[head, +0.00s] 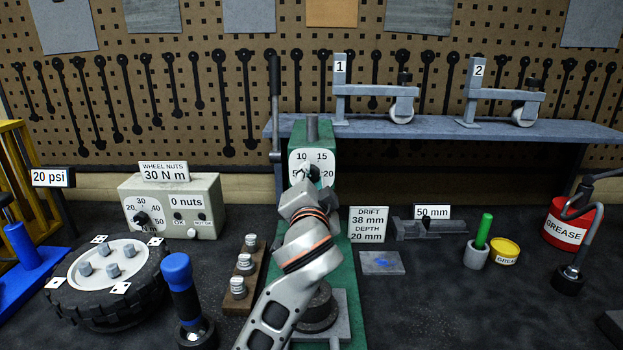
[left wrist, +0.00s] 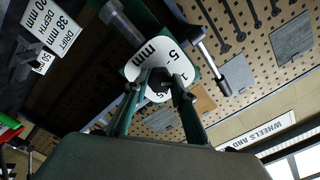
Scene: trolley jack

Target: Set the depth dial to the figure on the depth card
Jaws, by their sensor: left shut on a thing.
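The depth dial (head: 321,159) is a white plate on the front of the green press (head: 300,135). The figures 10, 15 and 20 show on it in the head view; the 5 is partly hidden. My left gripper (head: 309,180) is at the dial and covers its lower part. In the left wrist view its fingers (left wrist: 157,95) are closed on the dark dial knob (left wrist: 158,78), with the dial face (left wrist: 164,53) behind. I cannot tell which figure the knob points to. The depth card (head: 368,224) reads drift 38 mm, depth 20 mm. My right gripper is not in view.
A torque box (head: 172,207), a wheel (head: 105,275) and a nut rack (head: 243,273) stand left of the press. A vice-like block (head: 440,228), a green rod in a cup (head: 480,245) and grease tins (head: 573,222) stand right. A blue shelf (head: 440,122) runs behind.

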